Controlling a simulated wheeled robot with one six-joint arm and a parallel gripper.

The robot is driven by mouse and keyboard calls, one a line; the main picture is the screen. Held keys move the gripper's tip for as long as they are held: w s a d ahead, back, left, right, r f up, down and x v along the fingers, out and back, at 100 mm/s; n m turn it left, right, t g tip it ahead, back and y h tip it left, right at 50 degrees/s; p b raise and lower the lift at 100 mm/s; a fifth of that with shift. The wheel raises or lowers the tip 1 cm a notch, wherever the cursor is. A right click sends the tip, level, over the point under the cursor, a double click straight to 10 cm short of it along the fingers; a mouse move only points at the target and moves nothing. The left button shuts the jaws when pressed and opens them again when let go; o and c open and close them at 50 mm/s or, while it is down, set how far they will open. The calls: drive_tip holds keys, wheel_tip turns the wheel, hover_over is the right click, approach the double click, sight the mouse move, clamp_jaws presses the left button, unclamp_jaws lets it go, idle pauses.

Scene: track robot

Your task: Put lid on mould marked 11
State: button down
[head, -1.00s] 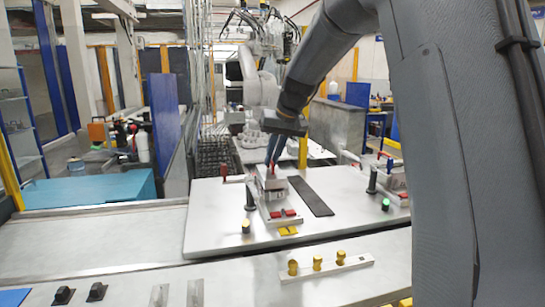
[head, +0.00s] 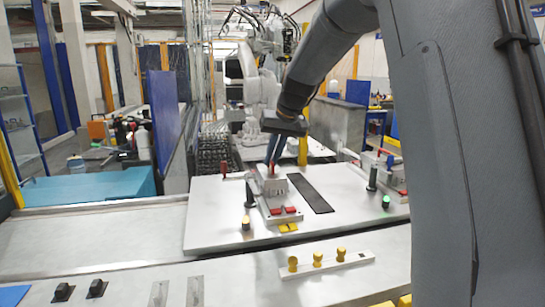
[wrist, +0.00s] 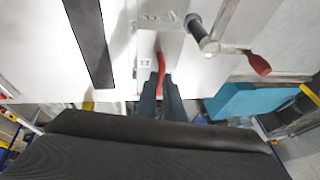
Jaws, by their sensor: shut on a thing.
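My gripper (head: 271,162) points down over the fixture in the middle of the white table. It is shut on the upright red handle (wrist: 161,72) of a grey lid (wrist: 160,48). The mould (head: 279,187) is a light grey block directly below my gripper, with dark markings on its front. In the wrist view a small plate marked 11 (wrist: 145,63) shows just left of the red handle. The lid is at the top of the mould, but I cannot tell whether it rests fully on it. My fingers hide part of the handle.
A toggle clamp with a red grip (wrist: 259,62) stands close beside the lid. A dark strip (head: 309,193) lies right of the fixture. A second fixture (head: 388,170) stands at the right.

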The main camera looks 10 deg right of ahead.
drive_tip(key=c, duration=1.8)
unclamp_jaws()
